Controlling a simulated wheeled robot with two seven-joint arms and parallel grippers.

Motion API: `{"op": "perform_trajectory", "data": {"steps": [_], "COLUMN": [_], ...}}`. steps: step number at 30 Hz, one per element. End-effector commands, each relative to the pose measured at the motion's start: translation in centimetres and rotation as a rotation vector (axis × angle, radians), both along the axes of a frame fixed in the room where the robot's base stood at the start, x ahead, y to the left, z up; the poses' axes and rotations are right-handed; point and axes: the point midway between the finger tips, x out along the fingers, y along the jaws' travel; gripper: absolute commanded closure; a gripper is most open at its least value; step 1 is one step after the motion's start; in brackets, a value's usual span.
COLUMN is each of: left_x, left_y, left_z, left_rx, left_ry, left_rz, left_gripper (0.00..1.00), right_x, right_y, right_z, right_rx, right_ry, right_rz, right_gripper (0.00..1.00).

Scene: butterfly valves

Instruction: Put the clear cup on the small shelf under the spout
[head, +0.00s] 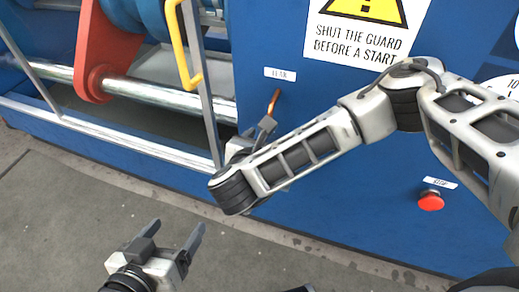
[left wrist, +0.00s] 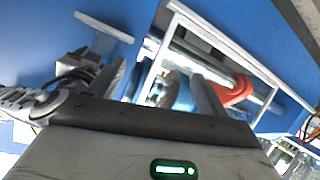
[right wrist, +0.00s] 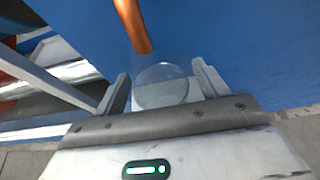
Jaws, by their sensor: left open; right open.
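The clear cup (right wrist: 162,86) shows in the right wrist view as a round, see-through shape between the two fingers of my right gripper (head: 252,136). That gripper is open, and I cannot tell whether its fingers touch the cup. The copper-coloured spout (right wrist: 131,24) comes down just beyond the cup, to its upper left in that view; it also shows in the head view (head: 273,101). My left gripper (head: 172,236) is open and empty, low over the grey floor.
A blue machine panel (head: 340,150) stands behind, with a warning sign (head: 365,25) and a red button (head: 431,201). Left of the spout are a guard frame (head: 205,95) with a yellow handle (head: 178,45), a red arm (head: 91,60) and a metal shaft (head: 165,97).

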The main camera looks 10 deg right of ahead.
Motion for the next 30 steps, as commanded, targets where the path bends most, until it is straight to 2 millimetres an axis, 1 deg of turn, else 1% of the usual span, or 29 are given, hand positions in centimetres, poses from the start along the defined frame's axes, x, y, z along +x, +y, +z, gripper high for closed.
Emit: {"op": "perform_trajectory", "data": {"steps": [2,3,6,9,12,15,18,23,30], "left_x": [-0.1,-0.1,-0.2,-0.7,-1.0,-1.1,-1.2,-1.2,-1.2], "left_y": [0.2,0.4,1.1,1.6,2.2,2.6,2.9,3.1,3.1], "left_z": [-0.2,0.3,-1.4,-2.1,0.3,1.8,2.9,3.7,3.7], "left_rx": [0.009,0.021,0.063,0.095,0.092,0.095,0.092,0.093,0.094], "left_ry": [0.016,0.040,0.154,0.235,0.188,0.158,0.135,0.114,0.110], "left_rz": [0.001,0.005,0.021,0.025,0.048,0.065,0.076,0.085,0.085], "left_gripper": [0.23,0.23,0.23,0.23,0.23,0.23,0.23,0.23,0.23], "right_x": [-1.4,-1.8,-2.8,-3.8,-5.2,-6.3,-7.3,-8.0,-8.1], "right_y": [1.0,1.4,2.2,2.7,3.8,4.5,5.1,5.4,5.5], "right_z": [0.7,1.7,2.5,3.1,3.4,3.8,4.0,4.1,4.1], "right_rx": [0.002,0.000,-0.001,-0.004,-0.001,-0.001,0.001,0.001,0.000], "right_ry": [0.003,0.004,0.005,-0.001,0.002,-0.001,0.001,-0.001,0.000], "right_rz": [0.005,0.007,0.009,0.007,0.009,0.007,0.005,0.001,-0.001], "right_gripper": [0.27,0.27,0.27,0.27,0.27,0.27,0.27,0.27,0.27]}}
